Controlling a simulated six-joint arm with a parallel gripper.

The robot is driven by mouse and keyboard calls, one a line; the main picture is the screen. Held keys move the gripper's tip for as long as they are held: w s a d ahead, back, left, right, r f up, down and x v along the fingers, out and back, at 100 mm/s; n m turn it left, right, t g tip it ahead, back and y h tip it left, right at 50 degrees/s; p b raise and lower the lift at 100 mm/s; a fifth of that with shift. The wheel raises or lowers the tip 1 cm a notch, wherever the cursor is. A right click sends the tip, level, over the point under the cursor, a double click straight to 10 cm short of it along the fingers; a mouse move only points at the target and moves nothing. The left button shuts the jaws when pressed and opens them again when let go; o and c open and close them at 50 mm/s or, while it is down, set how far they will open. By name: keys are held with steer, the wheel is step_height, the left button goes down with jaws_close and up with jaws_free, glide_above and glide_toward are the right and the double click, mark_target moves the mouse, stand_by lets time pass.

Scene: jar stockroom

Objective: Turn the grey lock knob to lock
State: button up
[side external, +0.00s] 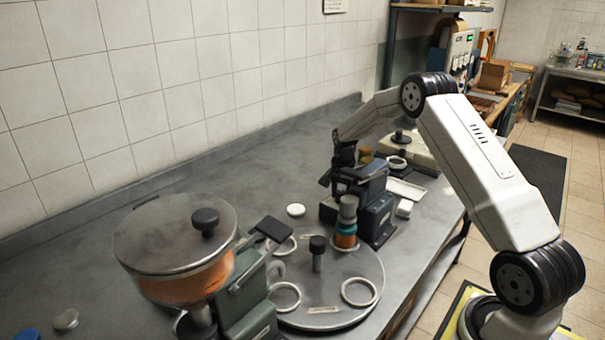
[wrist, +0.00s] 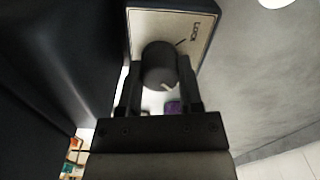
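The grey lock knob (wrist: 160,66) shows in the wrist view, dark and round, on a pale plate (wrist: 203,22) marked LOCK. A short dark line is on the plate at the knob's upper right, beside the word. A pale pointer mark on the knob faces down, away from that line. My gripper (wrist: 160,85) has one finger on each side of the knob, very close to it; I cannot tell whether they touch it. In the side view my gripper (side external: 338,172) is at the dark machine (side external: 377,213), and the knob cannot be made out.
A turntable (side external: 330,315) with white rings and a black-knobbed post is in front of the machine. A capped orange jar (side external: 346,238) stands beside the machine. A lidded hopper (side external: 175,240) is at the left. The counter along the tiled wall is mostly clear.

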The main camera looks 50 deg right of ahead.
jaws_close()
steer(key=shift+n, duration=2.9)
steer(key=o, duration=0.7)
jaws_free()
steer(key=shift+m, duration=0.3)
